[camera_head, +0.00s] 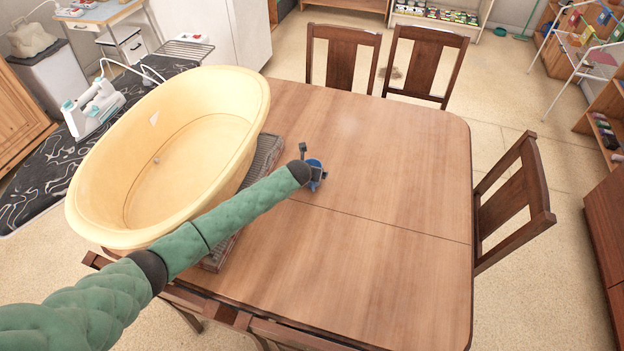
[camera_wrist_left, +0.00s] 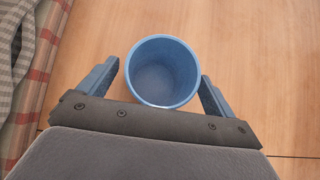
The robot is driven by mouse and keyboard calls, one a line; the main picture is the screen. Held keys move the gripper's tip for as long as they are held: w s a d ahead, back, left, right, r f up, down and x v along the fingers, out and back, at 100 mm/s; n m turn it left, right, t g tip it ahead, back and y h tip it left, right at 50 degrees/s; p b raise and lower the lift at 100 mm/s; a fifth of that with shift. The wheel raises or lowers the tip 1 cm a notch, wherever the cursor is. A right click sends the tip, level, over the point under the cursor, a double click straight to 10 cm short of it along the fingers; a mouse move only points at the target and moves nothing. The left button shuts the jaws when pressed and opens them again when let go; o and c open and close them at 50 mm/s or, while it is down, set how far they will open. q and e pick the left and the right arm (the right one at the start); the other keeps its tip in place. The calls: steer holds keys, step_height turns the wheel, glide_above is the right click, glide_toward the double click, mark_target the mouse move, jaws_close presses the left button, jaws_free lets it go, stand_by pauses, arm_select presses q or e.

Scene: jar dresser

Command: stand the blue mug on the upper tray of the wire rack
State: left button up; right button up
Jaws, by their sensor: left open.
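The blue mug (camera_head: 316,163) stands on the wooden table, partly hidden behind my left gripper (camera_head: 309,174) in the head view. In the left wrist view the mug (camera_wrist_left: 163,72) is seen from above, its round mouth open and its inside empty. My left gripper (camera_wrist_left: 158,82) is open, with one finger on each side of the mug. Small gaps seem to show beside the fingers; I cannot tell whether either touches. No handle can be made out. A white wire rack (camera_head: 588,50) with shelves stands far off at the upper right. My right gripper is not in view.
A large yellow tub (camera_head: 225,150) stands left of the mug, over a checked cloth-like item (camera_head: 268,152) on the table (camera_head: 390,190). The table right of the mug is clear. Chairs (camera_head: 515,205) surround it. An iron (camera_head: 92,108) sits on a dark patterned board at left.

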arm_select(q)
steer(key=c, duration=1.3)
steer(key=shift+c, duration=0.2)
steer(key=shift+r, duration=0.2)
